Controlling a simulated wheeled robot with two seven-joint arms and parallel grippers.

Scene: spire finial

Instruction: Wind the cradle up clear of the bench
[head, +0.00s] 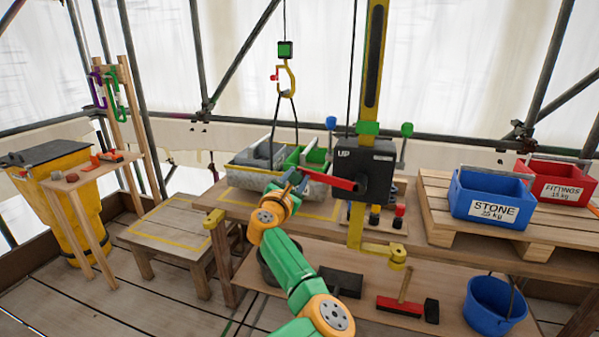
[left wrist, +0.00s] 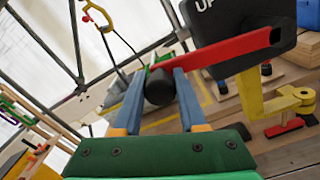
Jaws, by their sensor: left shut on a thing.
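The black winch (head: 372,170), marked UP, is fixed to the yellow post (head: 372,70) at the bench. Its red crank arm (head: 332,181) points left. My left gripper (head: 299,181) is shut on the crank's black handle (left wrist: 160,87), which sits between the blue fingers in the left wrist view. My right gripper is out of view.
The bench (head: 225,204) has a yellow outline under the cradle. A blue STONE bin (head: 490,205) and a red FITTINGS bin (head: 556,186) stand on the pallet at right. A low wooden table (head: 170,232) is at left. Coloured pegs stand behind the winch.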

